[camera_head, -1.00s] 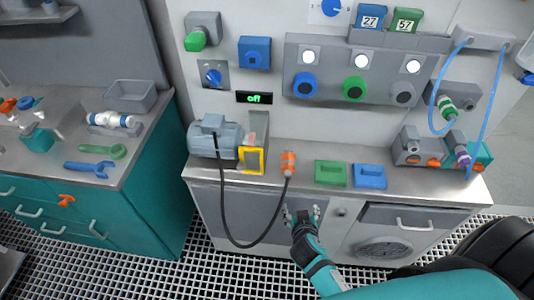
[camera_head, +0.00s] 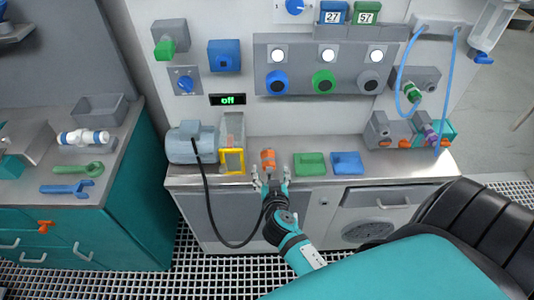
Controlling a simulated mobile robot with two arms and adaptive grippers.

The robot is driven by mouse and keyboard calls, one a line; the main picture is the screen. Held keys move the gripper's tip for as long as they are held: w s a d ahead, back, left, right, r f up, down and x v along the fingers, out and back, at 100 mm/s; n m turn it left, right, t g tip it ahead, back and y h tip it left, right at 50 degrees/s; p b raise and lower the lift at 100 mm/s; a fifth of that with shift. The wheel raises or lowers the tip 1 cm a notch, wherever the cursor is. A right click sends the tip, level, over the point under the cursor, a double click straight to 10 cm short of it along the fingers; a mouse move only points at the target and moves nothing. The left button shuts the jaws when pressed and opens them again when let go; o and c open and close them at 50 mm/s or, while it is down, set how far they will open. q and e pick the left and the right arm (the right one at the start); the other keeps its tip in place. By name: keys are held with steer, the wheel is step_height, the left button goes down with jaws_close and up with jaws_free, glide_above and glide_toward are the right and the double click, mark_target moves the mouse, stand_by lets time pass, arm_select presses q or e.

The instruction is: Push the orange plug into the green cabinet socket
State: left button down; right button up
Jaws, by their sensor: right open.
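The orange plug (camera_head: 268,158) stands on the front part of the metal counter, at the end of a black cable (camera_head: 207,205) from the grey-blue motor. My right gripper (camera_head: 271,175) is open just in front of the plug, with its fingers spread to the left and right of it. I cannot tell whether they touch it. A green socket-like fitting (camera_head: 165,49) sticks out of a grey box on the upper left of the cabinet wall. A blue socket box (camera_head: 224,56) is to its right. My left gripper is out of view.
The motor (camera_head: 190,147) and a yellow-framed unit (camera_head: 232,160) stand left of the plug. Green (camera_head: 309,164) and blue (camera_head: 347,163) trays lie to its right. A display (camera_head: 228,99) reads "off". A control panel (camera_head: 300,65) projects from the wall.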

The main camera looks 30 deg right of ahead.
mark_target(270, 175)
steer(key=b+x, duration=0.1)
steer(key=x, duration=0.6)
steer(key=shift+s+f+b, duration=0.1)
steer(key=shift+b, duration=0.25)
steer(key=shift+w+d+f, duration=0.1)
steer(key=shift+w+d, duration=0.25)
steer(key=shift+w, duration=0.3)
steer(key=shift+b, duration=0.55)
jaws_close()
steer(key=shift+s+a+f+b, duration=0.2)
steer(key=shift+s+a, duration=0.3)
steer(key=shift+s, duration=0.45)
steer(key=shift+s+a+f+b, duration=0.15)
steer(key=shift+s+a, duration=0.35)
steer(key=shift+s, duration=0.5)
steer(key=shift+s+a+f+b, duration=0.1)
steer(key=shift+s+a+b, duration=0.1)
steer(key=shift+s+a, duration=0.55)
steer(key=shift+s+d+r, duration=0.1)
steer(key=shift+s+d, duration=0.1)
steer(key=shift+d, duration=0.05)
